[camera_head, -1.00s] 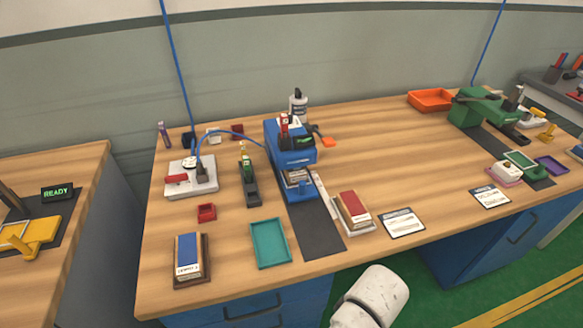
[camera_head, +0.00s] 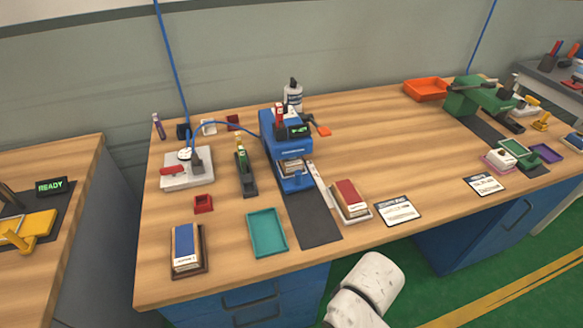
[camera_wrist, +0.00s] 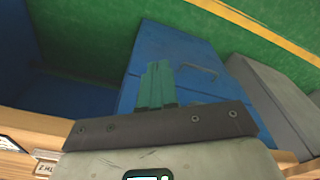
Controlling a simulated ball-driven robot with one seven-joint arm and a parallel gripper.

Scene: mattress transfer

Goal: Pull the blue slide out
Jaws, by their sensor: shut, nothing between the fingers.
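The blue machine (camera_head: 288,140) stands at the middle of the wooden bench in the head view. Its blue slide (camera_head: 294,184) is at its lower front, above a dark mat (camera_head: 312,218), with a small stack sitting in the opening behind it. In the wrist view my gripper (camera_wrist: 157,66) shows two green fingers shut together, with nothing between them. It points toward a blue cabinet (camera_wrist: 180,60) below the bench, away from the slide. In the head view only my white arm links show at the bottom, and the gripper is out of frame.
A teal tray (camera_head: 267,254), a red-topped block (camera_head: 350,200) and a blue-topped block (camera_head: 186,248) lie near the bench front. A gauge box (camera_head: 187,178) and a black hand tool (camera_head: 245,175) stand left of the machine. White cards (camera_head: 397,210) lie to its right.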

